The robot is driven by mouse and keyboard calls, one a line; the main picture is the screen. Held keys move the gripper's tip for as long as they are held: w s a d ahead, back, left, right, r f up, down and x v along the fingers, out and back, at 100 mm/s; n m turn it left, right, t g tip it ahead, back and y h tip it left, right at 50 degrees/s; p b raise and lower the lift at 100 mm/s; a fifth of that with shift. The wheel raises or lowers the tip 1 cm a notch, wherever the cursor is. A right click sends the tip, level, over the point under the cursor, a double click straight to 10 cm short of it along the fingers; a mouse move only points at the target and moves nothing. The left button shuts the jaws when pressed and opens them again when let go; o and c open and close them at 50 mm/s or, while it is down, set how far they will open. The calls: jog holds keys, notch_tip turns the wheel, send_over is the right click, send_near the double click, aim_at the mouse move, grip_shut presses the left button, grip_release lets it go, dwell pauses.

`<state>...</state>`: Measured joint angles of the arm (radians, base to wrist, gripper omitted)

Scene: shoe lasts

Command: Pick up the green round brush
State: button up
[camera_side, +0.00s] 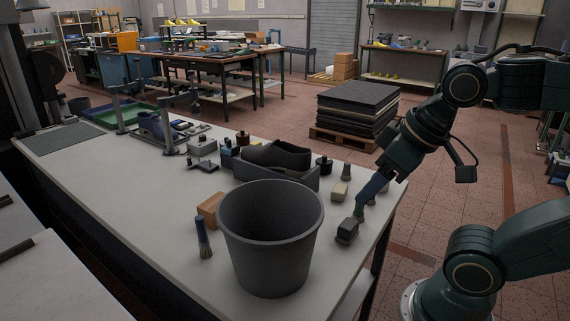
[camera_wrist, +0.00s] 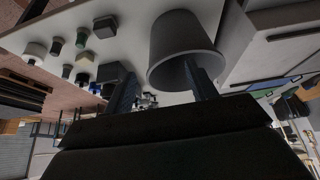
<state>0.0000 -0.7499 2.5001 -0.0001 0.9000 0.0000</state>
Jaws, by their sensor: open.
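The green round brush (camera_wrist: 82,37) stands upright in the wrist view, a short green piece with a pale end, beside a dark rectangular block (camera_wrist: 105,27). In the side view a small greenish round piece (camera_side: 359,211), which looks like the same brush, stands near the table's right edge. My gripper (camera_side: 364,200) is just above and in front of it there and hides part of it. In the wrist view my gripper (camera_wrist: 155,68) is open with nothing between its two blue fingers. The brush lies outside the fingers, up and left. Whether a finger touches it, I cannot tell.
A tall dark grey bin (camera_side: 270,250) stands left of my gripper. The dark block (camera_side: 347,232) is close by. A cream-coloured block (camera_side: 340,191) and another brush (camera_side: 346,171) stand behind. The table's left front is largely clear.

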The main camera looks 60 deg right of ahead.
jog(key=shift+w, duration=0.1)
jog(key=m+g, duration=0.6)
jog(key=m, duration=1.7)
send_over(360, 209)
jog(key=d, duration=0.1)
notch_tip(360, 209, down, 11)
jog(key=shift+n, duration=0.3)
notch_tip(360, 209, down, 9)
jog(key=shift+w+d+r, duration=0.1)
jog(key=shift+w+r, duration=0.05)
jog(key=shift+r, duration=0.05)
jog(key=shift+f, duration=0.15)
jog(key=shift+d+f, duration=0.15)
jog(key=shift+f, duration=2.45)
